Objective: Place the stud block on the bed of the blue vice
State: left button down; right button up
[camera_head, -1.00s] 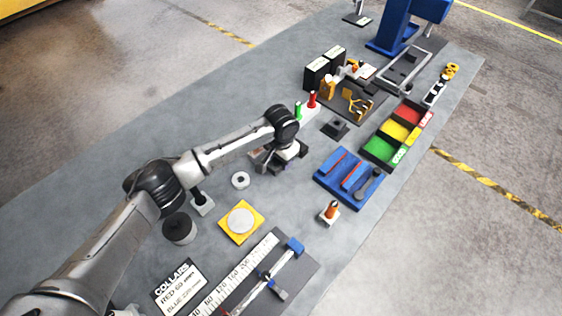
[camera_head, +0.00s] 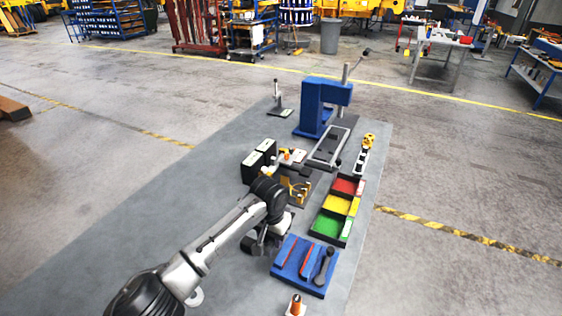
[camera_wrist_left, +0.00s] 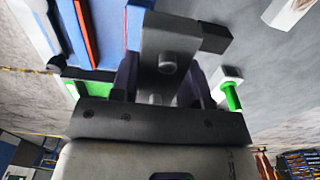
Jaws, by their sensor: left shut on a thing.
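My left gripper (camera_head: 260,241) is just left of the blue vice (camera_head: 304,264) in the head view. The vice has two upright jaws with red faces and a black handle on its right side. In the left wrist view my left gripper (camera_wrist_left: 163,82) is shut on the stud block (camera_wrist_left: 172,42), a grey block with a round stud facing the camera. The blue vice also shows at the upper left there (camera_wrist_left: 97,30), beside the held block and apart from it. In the head view the block is mostly hidden by my wrist. My right gripper is out of view.
Red, yellow and green bins (camera_head: 335,208) stand beyond the vice. A small orange-topped piece (camera_head: 296,306) is in front of the vice. The table's left part is clear.

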pick_arm(q)
jog(key=shift+s+r+n, duration=0.1)
jog(key=shift+n, duration=0.8)
jog(key=shift+s+n, duration=0.15)
jog(key=shift+n, duration=0.25)
jog(key=s+d+r+n, duration=0.1)
jog(key=s+d+r, duration=0.4)
jog(key=s+r, duration=0.4)
jog(key=s+a+r, duration=0.1)
jog(key=s+a, duration=0.3)
jog(key=a, duration=0.5)
jog(key=s+a+r, duration=0.1)
jog(key=s+a, duration=0.2)
jog(key=a, duration=0.6)
jog(key=s+r+p, duration=0.4)
jog(key=r+p, duration=0.9)
jog(key=p, duration=0.1)
jog(key=s+r+p, duration=0.5)
jog(key=r+p, duration=0.8)
jog(key=p, duration=0.2)
jog(key=shift+a+r+n, duration=0.15)
jog(key=shift+r+n, duration=0.05)
jog(key=shift+n, duration=0.1)
